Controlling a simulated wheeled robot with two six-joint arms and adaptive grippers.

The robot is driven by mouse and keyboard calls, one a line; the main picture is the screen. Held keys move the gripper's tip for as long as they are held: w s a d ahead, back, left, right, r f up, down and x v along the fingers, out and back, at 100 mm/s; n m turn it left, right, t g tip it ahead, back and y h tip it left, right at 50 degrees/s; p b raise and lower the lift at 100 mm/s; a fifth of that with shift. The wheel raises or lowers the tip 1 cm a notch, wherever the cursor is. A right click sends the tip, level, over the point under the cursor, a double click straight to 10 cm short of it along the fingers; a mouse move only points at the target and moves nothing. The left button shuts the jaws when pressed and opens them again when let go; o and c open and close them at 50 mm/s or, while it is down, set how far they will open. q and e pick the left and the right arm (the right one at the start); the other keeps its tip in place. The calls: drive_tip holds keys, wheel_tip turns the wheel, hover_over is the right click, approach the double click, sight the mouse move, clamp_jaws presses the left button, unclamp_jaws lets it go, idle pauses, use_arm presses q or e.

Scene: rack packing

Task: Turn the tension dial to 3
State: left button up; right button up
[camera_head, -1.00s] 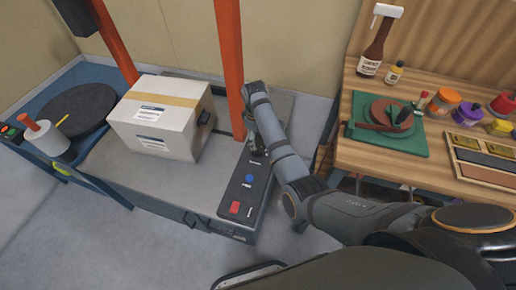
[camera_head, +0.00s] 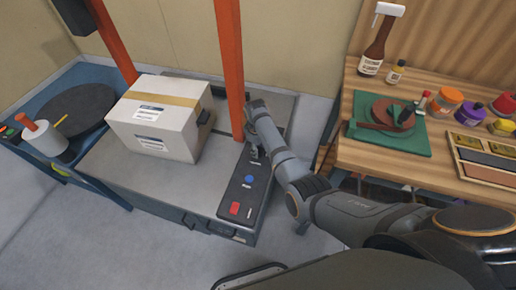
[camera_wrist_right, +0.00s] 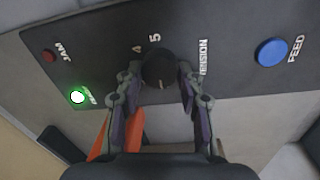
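The tension dial (camera_wrist_right: 158,66) is a round black knob on the dark control panel (camera_wrist_right: 100,38), with the word TENSION beside it. The numbers 5 and 4 show above it in the right wrist view; other numbers are hidden. A faint light mark shows at the knob's lower edge; I cannot tell which number it marks. My right gripper (camera_wrist_right: 159,76) is open, with one finger on each side of the knob and narrow gaps showing. In the head view my right gripper (camera_head: 254,154) is over the panel, hiding the dial. My left gripper is out of view.
An orange post (camera_head: 229,65) rises close beside my right gripper. A taped carton (camera_head: 160,117) stands left, a wooden workbench (camera_head: 372,158) right.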

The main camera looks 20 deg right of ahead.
drive_tip(key=c, duration=0.4)
drive_tip(key=shift+o, duration=0.2)
drive_tip(key=m+p, duration=0.2)
drive_tip(key=m, duration=0.1)
drive_tip(key=shift+r, duration=0.15)
drive_tip(key=m+p, duration=0.1)
drive_tip(key=m, duration=0.2)
drive_tip(key=shift+w+m, duration=0.1)
drive_tip(key=shift+m, duration=0.2)
drive_tip(key=m, duration=0.5)
drive_tip(key=shift+d+g+p, duration=0.1)
drive_tip(key=shift+g+p, duration=0.2)
drive_tip(key=shift+g, duration=0.1)
drive_tip(key=m, duration=0.6)
drive_tip(key=shift+w+d, duration=0.1)
